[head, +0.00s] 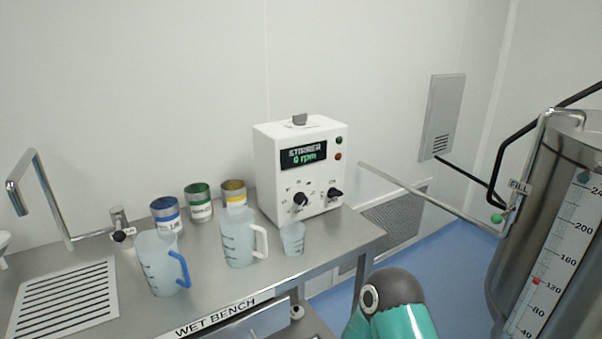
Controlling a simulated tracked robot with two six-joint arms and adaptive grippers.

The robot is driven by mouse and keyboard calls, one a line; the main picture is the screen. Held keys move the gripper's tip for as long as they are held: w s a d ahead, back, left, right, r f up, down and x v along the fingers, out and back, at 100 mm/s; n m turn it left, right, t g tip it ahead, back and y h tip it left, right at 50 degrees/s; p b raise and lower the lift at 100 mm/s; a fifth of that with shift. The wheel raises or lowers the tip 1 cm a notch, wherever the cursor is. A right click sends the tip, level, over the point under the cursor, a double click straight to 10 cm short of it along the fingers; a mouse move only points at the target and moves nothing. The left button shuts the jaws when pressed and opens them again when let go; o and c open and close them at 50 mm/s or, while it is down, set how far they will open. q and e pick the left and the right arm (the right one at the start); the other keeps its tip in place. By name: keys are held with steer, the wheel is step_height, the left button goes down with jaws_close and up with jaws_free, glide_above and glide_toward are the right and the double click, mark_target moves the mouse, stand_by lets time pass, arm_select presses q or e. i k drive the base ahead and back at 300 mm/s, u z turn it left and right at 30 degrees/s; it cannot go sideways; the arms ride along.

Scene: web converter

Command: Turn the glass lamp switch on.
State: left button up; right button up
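I see no switch marked as a glass lamp switch in the head view. A white stirrer box (270,165) on the bench has a display reading "STIRRER 0 rpm". Two black knobs, a left one (300,199) and a right one (335,193), are on its front, with small green and orange-red round parts at its upper right. A steel tank (515,250) stands at the right, cut off by the picture edge, with a level scale (545,290). Neither gripper is in view; only a teal link of my arm shows at the bottom.
The wet bench (205,300) holds a blue-handled jug (157,265), a white-handled jug (237,240), a small cup (293,238) and several cans (199,203). A steel pipe (430,195) reaches from the tank towards the bench. Blue floor (450,275) is clear between bench and tank.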

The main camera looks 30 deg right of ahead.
mark_target(298, 119)
steer(key=z, duration=1.7)
steer(key=i, duration=0.1)
steer(key=u, duration=3.1)
steer(key=k, duration=1.35)
steer(key=z, duration=1.3)
steer(key=i, duration=0.7)
steer(key=z, duration=0.1)
